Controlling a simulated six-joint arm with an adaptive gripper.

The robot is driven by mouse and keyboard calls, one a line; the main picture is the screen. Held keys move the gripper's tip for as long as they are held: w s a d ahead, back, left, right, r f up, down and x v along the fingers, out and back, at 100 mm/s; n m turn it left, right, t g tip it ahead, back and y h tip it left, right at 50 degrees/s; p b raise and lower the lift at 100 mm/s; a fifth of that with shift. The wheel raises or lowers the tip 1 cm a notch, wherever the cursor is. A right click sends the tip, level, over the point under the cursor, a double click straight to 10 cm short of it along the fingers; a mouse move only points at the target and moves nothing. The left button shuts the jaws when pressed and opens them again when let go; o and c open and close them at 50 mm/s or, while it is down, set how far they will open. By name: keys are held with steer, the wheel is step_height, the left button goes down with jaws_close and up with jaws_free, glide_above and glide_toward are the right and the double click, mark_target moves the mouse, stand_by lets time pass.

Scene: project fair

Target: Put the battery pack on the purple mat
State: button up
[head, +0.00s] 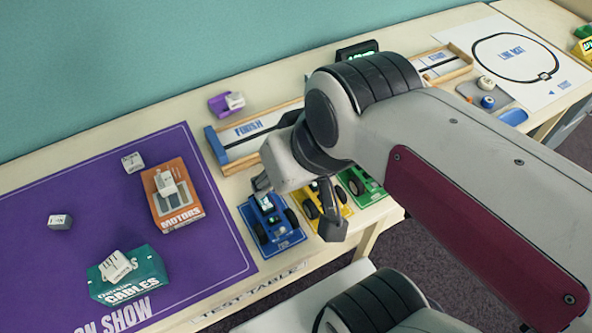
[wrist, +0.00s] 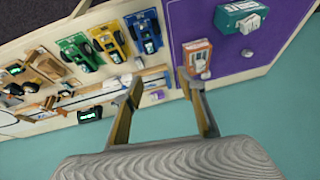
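The purple mat (head: 95,195) covers the left of the table in the head view and the upper right of the wrist view (wrist: 265,60). Small pale blocks lie on it: one (head: 132,162) near its back edge, one (head: 60,222) farther left. Similar pale pieces rest on the orange motors box (head: 185,208) and the green cables box (head: 150,268), both on the mat. Another pale block (head: 235,101) sits at a purple holder behind the mat. I cannot tell which is the battery pack. My gripper (head: 295,203) is open and empty above the model cars; its fingers also show in the wrist view (wrist: 160,78).
Blue (head: 268,222), yellow (head: 325,222) and green (head: 362,190) model cars stand beside the mat at the table's front. A track with a finish sign (head: 245,133) runs behind them. A grey tray (head: 470,92) with small parts is at the right. Mat space between the boxes is free.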

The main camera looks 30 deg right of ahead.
steer(key=shift+s+d+h, duration=0.25)
steer(key=shift+s+d, duration=0.05)
steer(key=shift+d, duration=0.3)
steer(key=shift+s+d+h, duration=0.25)
steer(key=shift+s+d, duration=0.05)
steer(key=shift+d, duration=0.25)
stand_by(0.6)
